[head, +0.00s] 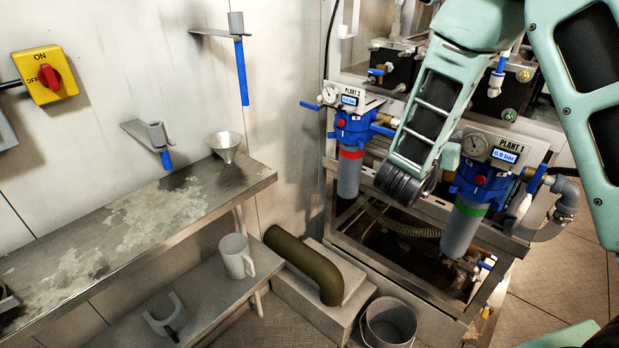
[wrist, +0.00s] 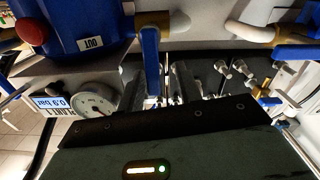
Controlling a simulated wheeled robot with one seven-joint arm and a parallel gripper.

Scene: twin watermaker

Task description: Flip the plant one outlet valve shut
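The Plant 1 unit (head: 492,150) stands at the right, with a 0.9 bar display and a blue-headed filter with a green band. The fingers look apart, with no clear grip on the handle. In the head view my arm hides the gripper and the outlet handle.
The Plant 2 unit (head: 350,100) stands to the left, with a red-banded filter and blue handles. Another blue handle (head: 537,178) is on Plant 1's right side. A steel shelf (head: 100,235), a mug (head: 237,256) and a bucket (head: 389,322) are at the left and front.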

